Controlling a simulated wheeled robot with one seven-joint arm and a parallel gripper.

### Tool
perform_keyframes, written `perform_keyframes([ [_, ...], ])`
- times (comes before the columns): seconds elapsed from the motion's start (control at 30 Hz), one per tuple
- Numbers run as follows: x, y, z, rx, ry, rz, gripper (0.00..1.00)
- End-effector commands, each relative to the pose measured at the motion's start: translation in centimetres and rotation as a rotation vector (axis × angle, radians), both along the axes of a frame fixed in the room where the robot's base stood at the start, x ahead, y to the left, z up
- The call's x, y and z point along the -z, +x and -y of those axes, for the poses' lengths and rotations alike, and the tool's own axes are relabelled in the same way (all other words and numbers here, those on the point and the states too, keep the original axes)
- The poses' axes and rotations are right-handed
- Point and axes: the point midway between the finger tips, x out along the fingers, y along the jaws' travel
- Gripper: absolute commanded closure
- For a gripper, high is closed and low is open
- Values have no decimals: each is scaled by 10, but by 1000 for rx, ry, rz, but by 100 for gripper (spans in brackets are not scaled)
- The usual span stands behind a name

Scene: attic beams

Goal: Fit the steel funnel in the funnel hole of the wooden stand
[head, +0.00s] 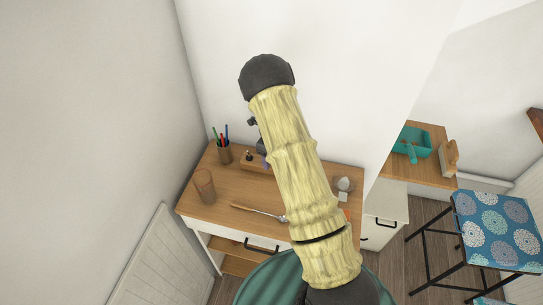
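My arm crosses the middle of the head view and hides much of the desk. A low wooden piece (253,164) shows at the back of the desk, left of the arm; it may be the wooden stand, but its hole cannot be made out. A small dark thing is on it. A grey object (343,185) sits on the desk just right of the arm; I cannot tell whether it is the steel funnel. Dark parts of my gripper (262,147) seem to show beside the arm near the wooden piece. Its fingers are hidden or too small to read.
On the wooden desk (222,207) stand a pen cup (225,154) and a brown tumbler (204,186); a long-handled spoon (258,213) lies in front. A teal bin (411,143) and wooden block (449,158) stand on a side counter. A patterned stool (497,230) is at right.

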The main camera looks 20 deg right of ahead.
Motion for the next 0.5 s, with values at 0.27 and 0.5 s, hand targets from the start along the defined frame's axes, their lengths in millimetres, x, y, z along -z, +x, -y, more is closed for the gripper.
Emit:
perform_keyframes([
  [0.27, 6, 0, 0, 0, 0, 0, 63],
  [0.5, 11, 0, 0, -1, 0, 0, 63],
])
